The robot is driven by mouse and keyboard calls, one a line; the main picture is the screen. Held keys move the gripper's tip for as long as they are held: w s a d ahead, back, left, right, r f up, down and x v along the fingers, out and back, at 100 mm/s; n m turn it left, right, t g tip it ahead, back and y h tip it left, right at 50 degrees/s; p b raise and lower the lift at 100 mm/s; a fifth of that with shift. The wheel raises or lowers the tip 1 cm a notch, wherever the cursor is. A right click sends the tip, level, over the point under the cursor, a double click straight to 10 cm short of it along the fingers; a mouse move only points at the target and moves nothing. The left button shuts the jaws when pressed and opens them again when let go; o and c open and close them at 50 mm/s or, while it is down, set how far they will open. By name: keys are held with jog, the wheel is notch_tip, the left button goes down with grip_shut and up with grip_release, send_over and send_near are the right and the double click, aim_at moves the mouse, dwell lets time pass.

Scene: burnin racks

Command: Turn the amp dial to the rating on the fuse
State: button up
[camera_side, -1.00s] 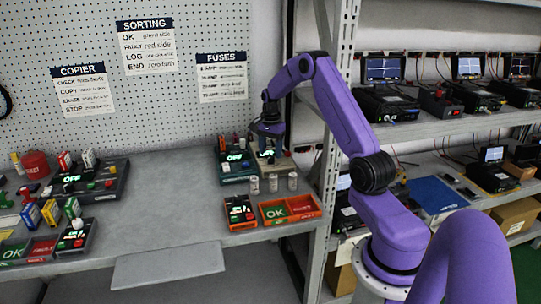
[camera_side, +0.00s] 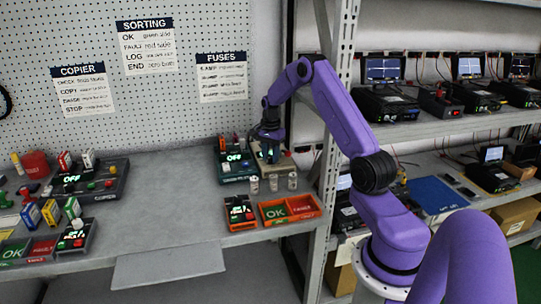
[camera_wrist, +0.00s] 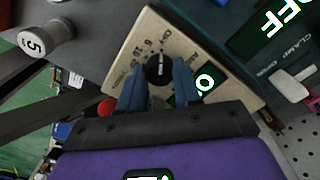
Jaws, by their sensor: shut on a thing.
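The amp dial (camera_wrist: 159,69) is a black round knob with a pale pointer line, on a beige box (camera_wrist: 128,62) with printed numbers around it. In the side view the beige box (camera_side: 288,164) sits at the right end of the bench. My gripper (camera_wrist: 159,80) has its two blue fingers on either side of the knob, shut on it; in the side view my gripper (camera_side: 269,153) is down at the box. A pale cylinder marked 5 (camera_wrist: 34,43), apparently a fuse, stands beside the box. A green lit display (camera_wrist: 205,84) on the box is partly hidden by a finger.
A teal box (camera_side: 236,170) with an OFF display adjoins the beige box. An orange tray (camera_side: 290,209) with OK and FAULT sections lies nearer the edge. A FUSES sign (camera_side: 222,78) hangs behind. A shelf post (camera_side: 329,170) stands close at right.

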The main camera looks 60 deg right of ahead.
jog(key=shift+n, duration=0.3)
jog(key=n, duration=0.4)
jog(key=shift+n, duration=0.4)
jog(key=n, duration=1.2)
jog(key=shift+n, duration=0.4)
jog(key=n, duration=0.5)
jog(key=shift+n, duration=0.4)
jog(key=o, duration=1.1)
jog(key=shift+c, duration=0.2)
jog(key=shift+r, duration=0.15)
